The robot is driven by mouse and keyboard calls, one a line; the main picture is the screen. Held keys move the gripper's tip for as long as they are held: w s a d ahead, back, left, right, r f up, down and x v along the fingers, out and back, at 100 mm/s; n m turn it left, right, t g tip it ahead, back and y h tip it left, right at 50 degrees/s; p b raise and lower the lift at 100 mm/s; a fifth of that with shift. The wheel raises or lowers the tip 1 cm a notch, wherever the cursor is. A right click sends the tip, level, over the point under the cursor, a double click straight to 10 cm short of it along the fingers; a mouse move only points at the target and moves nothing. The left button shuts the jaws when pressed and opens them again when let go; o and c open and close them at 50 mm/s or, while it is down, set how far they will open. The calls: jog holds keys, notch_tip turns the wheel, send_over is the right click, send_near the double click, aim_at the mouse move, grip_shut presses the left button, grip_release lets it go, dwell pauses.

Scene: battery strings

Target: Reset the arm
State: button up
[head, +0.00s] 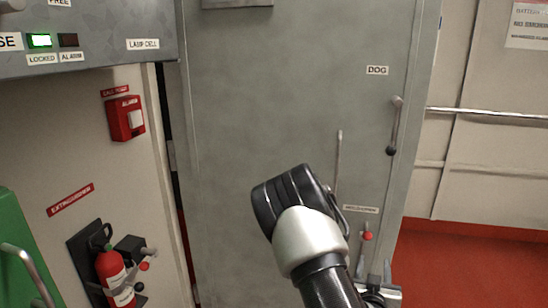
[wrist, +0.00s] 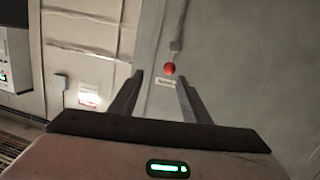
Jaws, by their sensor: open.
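My gripper (wrist: 158,86) is open and empty in the wrist view, with two dark fingers spread apart. Past the fingertips, a red knob (wrist: 169,69) and a small label sit on a grey surface; no contact shows. In the head view my arm (head: 312,242) rises from the bottom, bent in front of the large grey door (head: 260,110).
The door carries a DOG handle (head: 395,125) and a red-knobbed lever (head: 367,236). A fire extinguisher (head: 113,277) and red alarm box (head: 126,118) are at left. A metal rail (head: 488,114) runs along the right wall. Red floor (head: 470,265) is open at lower right.

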jog(key=s+a+r+g+y, duration=0.3)
jog(key=a+r, duration=0.3)
jog(key=s+a+r+g+y, duration=0.3)
jog(key=a+r, duration=0.3)
jog(key=s+a+r+n+g, duration=0.2)
jog(key=s+r, duration=0.3)
jog(key=s, duration=0.6)
jog(key=s+a+r+n+g, duration=0.1)
jog(key=s+a+r+n, duration=0.3)
jog(key=s, duration=0.6)
notch_tip(320, 180, up, 22)
jog(key=d+m+p, duration=0.1)
jog(key=m+p, duration=0.1)
jog(key=p, duration=1.8)
jog(key=shift+s+d+f+y+p, duration=0.15)
jog(key=shift+d+y+p, duration=0.1)
jog(key=shift+y+p, duration=0.1)
jog(key=shift+d, duration=0.1)
